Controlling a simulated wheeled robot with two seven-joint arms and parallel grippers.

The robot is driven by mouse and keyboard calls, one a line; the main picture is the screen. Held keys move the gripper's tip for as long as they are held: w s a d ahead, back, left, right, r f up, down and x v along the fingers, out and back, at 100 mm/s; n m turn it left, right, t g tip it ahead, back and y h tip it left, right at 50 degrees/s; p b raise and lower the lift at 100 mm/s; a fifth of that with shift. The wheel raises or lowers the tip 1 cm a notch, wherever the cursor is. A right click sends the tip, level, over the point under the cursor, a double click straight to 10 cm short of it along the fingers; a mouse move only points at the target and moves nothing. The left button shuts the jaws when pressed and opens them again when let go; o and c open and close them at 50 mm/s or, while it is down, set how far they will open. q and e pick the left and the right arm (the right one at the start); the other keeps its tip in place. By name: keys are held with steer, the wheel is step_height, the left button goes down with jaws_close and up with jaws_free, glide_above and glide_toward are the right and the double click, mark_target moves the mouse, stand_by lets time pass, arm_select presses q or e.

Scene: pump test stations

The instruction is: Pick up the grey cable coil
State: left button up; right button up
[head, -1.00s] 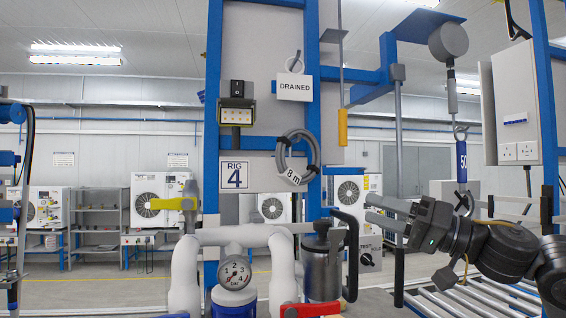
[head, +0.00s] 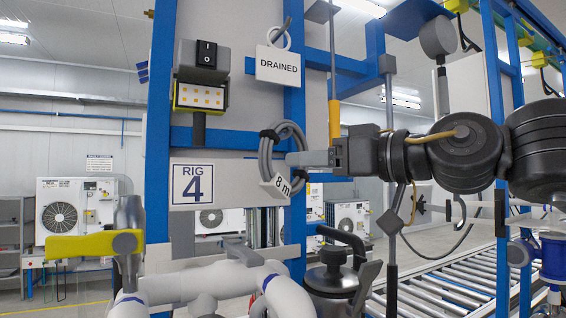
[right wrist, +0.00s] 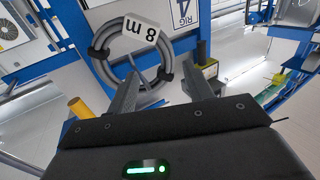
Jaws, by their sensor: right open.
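The grey cable coil (head: 265,156) hangs on the front of the blue rig frame, with black ties and a white "8 m" tag (head: 275,188). My right gripper (head: 306,158) is open and reaches in from the right, its fingertips at the coil's right side. In the right wrist view the coil (right wrist: 96,52) appears upside down beyond the open fingers (right wrist: 170,72). The left fingertip overlaps the ring there, and part of the ring shows between the fingers. I cannot tell whether they touch. My left gripper is not in view.
A "DRAINED" tag (head: 278,67) hangs above the coil, and a "RIG 4" sign (head: 192,184) is left of it. A switch box with a lamp (head: 201,95) sits upper left. White pipes (head: 190,283), a yellow-handled valve (head: 85,246) and a metal canister (head: 331,281) stand below.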

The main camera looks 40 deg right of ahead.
mark_target(261, 162)
steer(key=w+p, duration=0.2)
steer(key=w, duration=0.1)
steer(key=w+a+p, duration=0.1)
steer(key=w+p, duration=0.1)
steer(key=w, duration=0.1)
steer(key=w+a+p, duration=0.1)
steer(key=w+p, duration=0.1)
steer(key=w, duration=0.2)
steer(key=shift+w, duration=0.4)
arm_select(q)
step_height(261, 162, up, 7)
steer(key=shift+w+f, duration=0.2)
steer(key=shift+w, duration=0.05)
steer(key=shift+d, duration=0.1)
arm_select(e)
steer(key=shift+s, duration=0.15)
steer(key=shift+c, duration=0.4)
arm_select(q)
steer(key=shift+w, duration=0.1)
arm_select(e)
jaws_close()
